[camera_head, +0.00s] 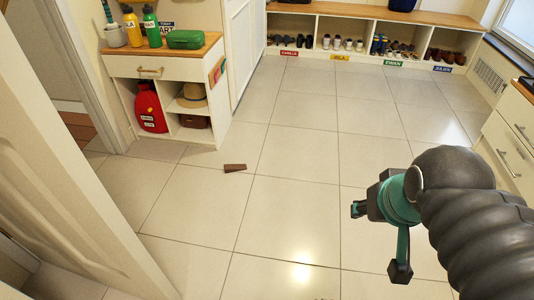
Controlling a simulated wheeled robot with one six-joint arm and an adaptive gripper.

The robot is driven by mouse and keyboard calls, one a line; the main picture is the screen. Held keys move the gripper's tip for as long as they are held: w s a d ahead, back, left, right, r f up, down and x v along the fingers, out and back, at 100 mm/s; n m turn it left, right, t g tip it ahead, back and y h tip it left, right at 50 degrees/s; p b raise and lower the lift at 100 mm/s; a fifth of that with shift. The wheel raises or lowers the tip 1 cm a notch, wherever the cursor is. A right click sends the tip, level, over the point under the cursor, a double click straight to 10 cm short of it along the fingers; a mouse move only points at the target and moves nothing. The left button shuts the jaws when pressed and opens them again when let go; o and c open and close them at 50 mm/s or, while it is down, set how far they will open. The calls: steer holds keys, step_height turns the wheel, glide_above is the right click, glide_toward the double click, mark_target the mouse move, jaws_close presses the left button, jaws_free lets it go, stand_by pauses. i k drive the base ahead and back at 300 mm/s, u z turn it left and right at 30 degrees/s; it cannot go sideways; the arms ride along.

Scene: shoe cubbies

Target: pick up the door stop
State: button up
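The door stop (235,168) looks like a small dark brown wedge lying on the tiled floor, left of the picture's middle and in front of the small white cabinet. My gripper (379,240) is at the right, in the nearer part of the picture, well to the right of the door stop and apart from it. Its fingers stand wide apart with nothing between them. Part of the gripper is hidden behind its own wrist and dark arm.
Shoe cubbies (365,12) line the back wall. A panelled door (75,190) fills the left foreground. Drawers (510,140) stand at right. The middle floor is clear.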

mark_target(228, 168)
steer(key=i, duration=1)
steer(key=u, duration=1.2)
steer(key=i, duration=0.75)
steer(key=u, duration=0.85)
